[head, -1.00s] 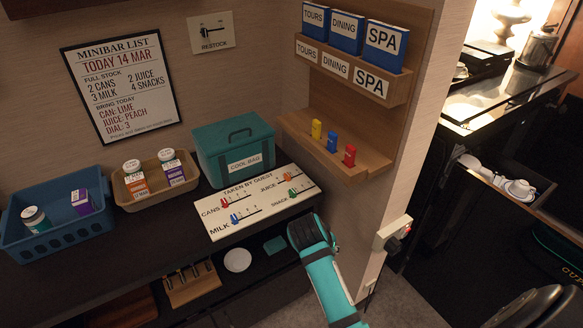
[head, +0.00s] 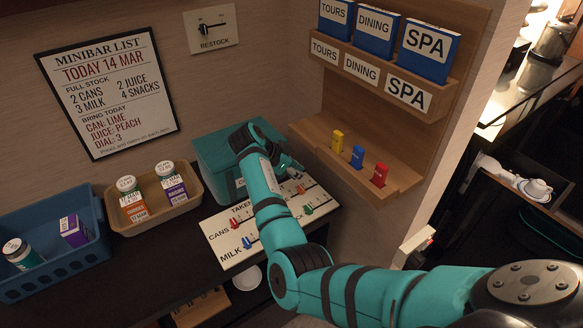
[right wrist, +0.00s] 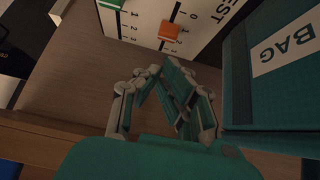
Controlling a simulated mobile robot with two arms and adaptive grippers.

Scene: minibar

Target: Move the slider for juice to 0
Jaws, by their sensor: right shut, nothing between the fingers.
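The cream slider board (head: 232,253) lies on the dark counter, with coloured knobs on printed scales. The orange juice slider (right wrist: 168,31) shows in the right wrist view partway along its scale, off the 0 mark; its exact number is unclear. In the head view this slider (head: 300,188) is small, just below my right gripper (head: 291,165). My right gripper (right wrist: 160,75) is shut and empty, its fingertips close to the board's edge and apart from the slider. A green slider (right wrist: 113,3) is at the top edge of the wrist view. My left gripper is not in view.
The teal cool bag (head: 212,150) stands right behind the board, close beside my right gripper. The wooden wall shelf (head: 320,128) with small coloured blocks juts out on the right. A tan basket (head: 115,217) and blue crate (head: 50,270) stand left.

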